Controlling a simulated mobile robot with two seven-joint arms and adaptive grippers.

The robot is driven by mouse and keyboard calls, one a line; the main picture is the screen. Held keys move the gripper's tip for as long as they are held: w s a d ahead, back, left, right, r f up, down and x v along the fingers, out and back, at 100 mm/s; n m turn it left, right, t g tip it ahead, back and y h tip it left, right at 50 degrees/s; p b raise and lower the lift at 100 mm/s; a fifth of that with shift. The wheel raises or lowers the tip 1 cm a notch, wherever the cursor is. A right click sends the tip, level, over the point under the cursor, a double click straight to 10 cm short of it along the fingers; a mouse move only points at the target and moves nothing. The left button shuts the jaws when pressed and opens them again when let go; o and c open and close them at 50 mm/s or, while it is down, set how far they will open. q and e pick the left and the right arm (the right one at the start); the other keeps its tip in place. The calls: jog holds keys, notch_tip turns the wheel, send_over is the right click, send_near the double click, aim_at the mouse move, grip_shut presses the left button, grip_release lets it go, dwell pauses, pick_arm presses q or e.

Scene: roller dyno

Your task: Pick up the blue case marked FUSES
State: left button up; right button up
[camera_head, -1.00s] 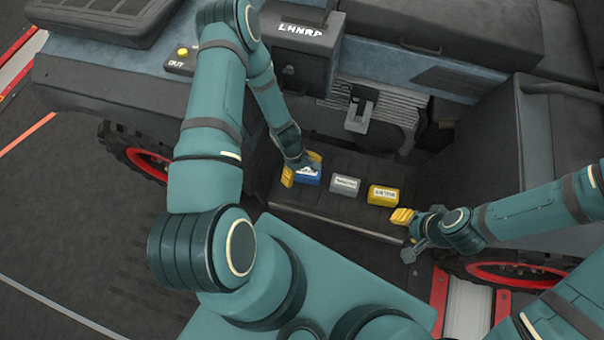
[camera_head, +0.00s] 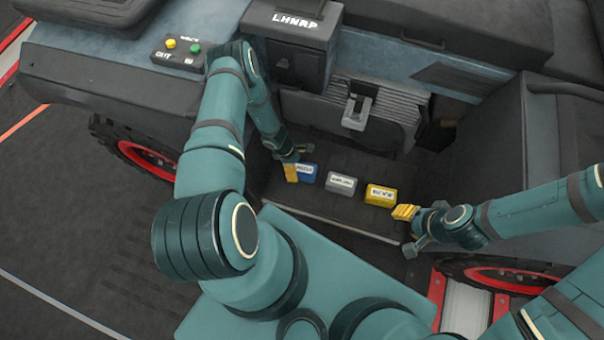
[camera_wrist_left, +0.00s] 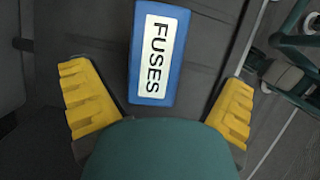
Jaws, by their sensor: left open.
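The blue case marked FUSES (camera_head: 307,174) sits at the left end of a row on the dark floor ledge of the vehicle. In the left wrist view the case (camera_wrist_left: 172,12) lies ahead between the two yellow fingers, apart from both, with its label readable. My left gripper (camera_head: 297,162) is open and empty, with a yellow finger just left of the case in the head view. It also shows in the left wrist view (camera_wrist_left: 158,105). My right gripper (camera_head: 405,212) is right of the yellow case; its jaw gap is not clear.
A grey case (camera_head: 341,185) and a yellow case (camera_head: 381,195) stand to the right of the blue one. A box marked LHNRP (camera_head: 291,40) overhangs behind.

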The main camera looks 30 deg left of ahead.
aim_at(301, 168)
pick_arm(q)
jog(key=b+x, duration=0.1)
jog(key=x, duration=0.1)
jog(key=b+x, duration=0.2)
jog(key=x, duration=0.1)
jog(key=shift+w+f, duration=0.15)
jog(key=shift+w, duration=0.1)
jog(key=shift+f, duration=0.25)
dwell(0.4)
jog(key=shift+c, duration=0.3)
jog(key=c, duration=1.3)
